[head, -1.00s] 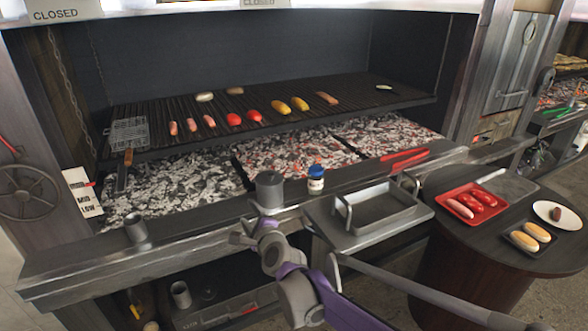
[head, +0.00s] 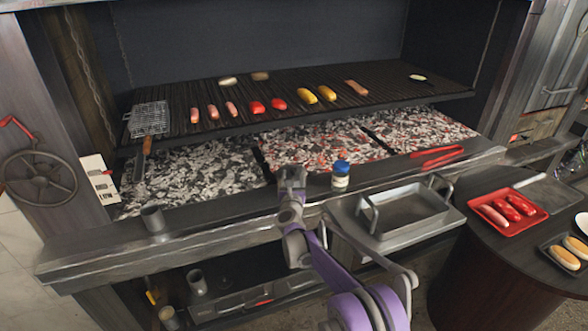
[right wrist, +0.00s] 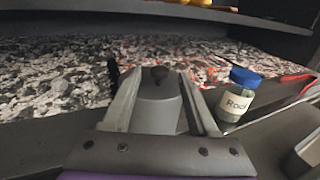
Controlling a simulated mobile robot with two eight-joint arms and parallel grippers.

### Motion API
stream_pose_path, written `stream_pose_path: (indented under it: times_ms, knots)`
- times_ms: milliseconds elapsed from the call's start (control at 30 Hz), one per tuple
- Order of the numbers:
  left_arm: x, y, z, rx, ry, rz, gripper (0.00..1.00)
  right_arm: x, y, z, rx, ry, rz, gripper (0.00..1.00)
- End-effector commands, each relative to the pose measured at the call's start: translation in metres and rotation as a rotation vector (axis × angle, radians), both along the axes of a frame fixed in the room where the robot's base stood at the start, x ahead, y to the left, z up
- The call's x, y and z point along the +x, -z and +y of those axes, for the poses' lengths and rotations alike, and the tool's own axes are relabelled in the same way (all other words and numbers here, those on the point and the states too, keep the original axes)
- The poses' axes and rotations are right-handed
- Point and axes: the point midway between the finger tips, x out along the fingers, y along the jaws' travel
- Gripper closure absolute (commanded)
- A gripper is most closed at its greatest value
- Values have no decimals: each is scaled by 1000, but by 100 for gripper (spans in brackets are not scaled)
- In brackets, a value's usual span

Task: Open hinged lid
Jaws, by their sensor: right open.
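A grey canister (right wrist: 157,112) with a sloped top and a small dark knob (right wrist: 160,74) shows in the right wrist view. It is likely the thing with the hinged lid; the lid looks closed, and I cannot make out a hinge. My right gripper (head: 291,180) is at the canister on the grill's front ledge in the head view, covering most of it. In the right wrist view its two fingers are apart, one on each side of the canister. Whether they touch it I cannot tell. My left gripper is not in view.
A blue-capped jar (head: 340,176) stands close to the right of the gripper. A metal tray (head: 400,232) with handles and red tongs (head: 440,157) are further right. A small cup (head: 154,219) stands left on the ledge (head: 215,231). Hot coals (head: 315,145) lie behind.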

Motion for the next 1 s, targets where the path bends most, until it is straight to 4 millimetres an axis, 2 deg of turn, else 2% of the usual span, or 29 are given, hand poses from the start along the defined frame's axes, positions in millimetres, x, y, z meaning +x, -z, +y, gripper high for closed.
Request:
stream_pose_path:
  times_ms: [100,300,667,1000]
  knots:
    - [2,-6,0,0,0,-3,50,19,-2,-1,-1,0,-1,41]
    - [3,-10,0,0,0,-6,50,34,-1,-3,-2,-1,0,41]
    - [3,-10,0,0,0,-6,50,37,0,-3,-2,-1,0,41]
    - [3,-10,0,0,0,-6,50,37,0,-3,-2,-1,0,100]
